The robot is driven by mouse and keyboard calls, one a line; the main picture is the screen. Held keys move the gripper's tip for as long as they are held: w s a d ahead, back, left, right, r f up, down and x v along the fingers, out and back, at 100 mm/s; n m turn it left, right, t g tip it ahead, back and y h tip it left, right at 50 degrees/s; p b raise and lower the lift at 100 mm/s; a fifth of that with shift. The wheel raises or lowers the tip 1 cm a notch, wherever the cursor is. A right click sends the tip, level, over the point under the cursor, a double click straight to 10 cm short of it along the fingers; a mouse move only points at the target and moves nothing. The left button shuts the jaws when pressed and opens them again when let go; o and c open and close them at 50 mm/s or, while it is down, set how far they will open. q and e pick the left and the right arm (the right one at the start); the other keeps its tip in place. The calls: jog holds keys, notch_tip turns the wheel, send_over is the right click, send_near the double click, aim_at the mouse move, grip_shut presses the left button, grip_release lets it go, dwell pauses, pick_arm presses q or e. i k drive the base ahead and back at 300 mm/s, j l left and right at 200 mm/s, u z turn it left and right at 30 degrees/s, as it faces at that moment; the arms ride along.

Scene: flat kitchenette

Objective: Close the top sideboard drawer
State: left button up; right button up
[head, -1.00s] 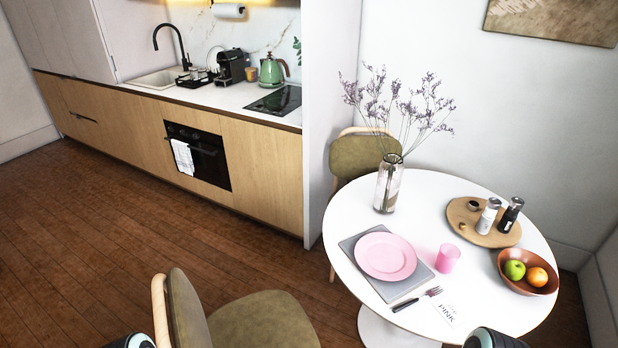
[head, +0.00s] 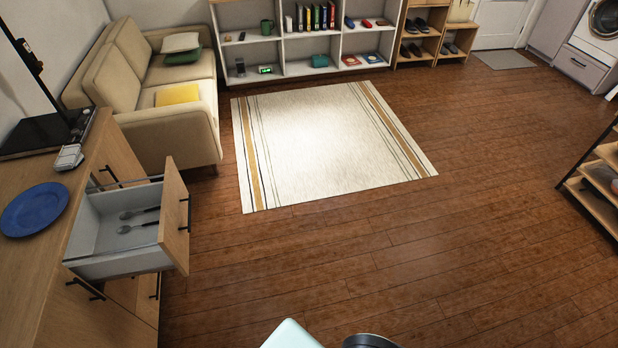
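The wooden sideboard (head: 50,295) stands along the left side of the head view. Its top drawer (head: 174,222) is pulled well out toward the right, with a wooden front, a dark bar handle and a grey inside. Two utensils (head: 137,213) that look like spoons lie in the drawer. Neither gripper shows; only pale and dark parts of my own body appear at the bottom edge, far from the drawer.
A blue plate (head: 34,209) lies on the sideboard top. A beige sofa (head: 172,128) stands beyond the sideboard. A striped rug (head: 325,145) covers the floor ahead. The wooden floor (head: 390,265) right of the drawer is clear. A shelf (head: 603,180) stands at the right edge.

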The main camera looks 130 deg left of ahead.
aim_at(95, 252)
jog(key=u, duration=5.3)
